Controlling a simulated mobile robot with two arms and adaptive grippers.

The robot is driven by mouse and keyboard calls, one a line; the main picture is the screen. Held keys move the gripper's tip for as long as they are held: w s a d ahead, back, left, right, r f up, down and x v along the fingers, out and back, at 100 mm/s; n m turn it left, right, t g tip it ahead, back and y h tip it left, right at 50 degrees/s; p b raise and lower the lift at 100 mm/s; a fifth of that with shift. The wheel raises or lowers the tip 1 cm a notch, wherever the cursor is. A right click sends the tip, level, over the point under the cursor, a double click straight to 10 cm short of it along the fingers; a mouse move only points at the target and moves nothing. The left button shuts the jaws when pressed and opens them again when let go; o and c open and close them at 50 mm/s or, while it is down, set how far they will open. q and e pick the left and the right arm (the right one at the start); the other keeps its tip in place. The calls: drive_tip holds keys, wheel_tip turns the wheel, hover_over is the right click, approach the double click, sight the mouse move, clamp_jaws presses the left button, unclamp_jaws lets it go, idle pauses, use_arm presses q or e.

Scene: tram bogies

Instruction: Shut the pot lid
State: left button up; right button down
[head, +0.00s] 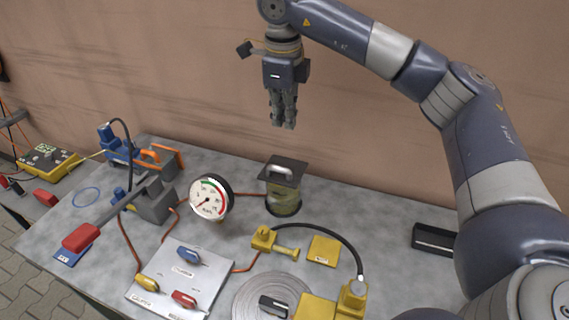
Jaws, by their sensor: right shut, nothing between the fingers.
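The pot (284,203) is a short, greenish, see-through cylinder on a dark base, near the back middle of the grey table. Its lid (296,163) is a dark square plate with a pale handle, over the top of the pot. I cannot tell whether the lid sits fully down on the rim. My right gripper (284,126) points down above and behind the lid in the picture, clear of it. Its fingers are together and empty. My left gripper is not in view.
A round gauge (211,199) stands left of the pot. A yellow fitting with a black hose (331,234) lies in front. A panel with coloured handles (181,283) is at front left, and a black open box (434,240) at right. A wall rises behind.

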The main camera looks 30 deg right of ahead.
sight(285, 169)
drive_tip(key=f+p, duration=0.1)
drive_tip(key=f, duration=0.3)
drive_tip(key=w+f+p, duration=0.1)
drive_tip(key=f, duration=0.4)
drive_tip(key=f+p, duration=0.1)
drive_tip(key=f, duration=0.4)
drive_tip(key=shift+w+d, duration=0.15)
drive_tip(key=shift+d, duration=0.25)
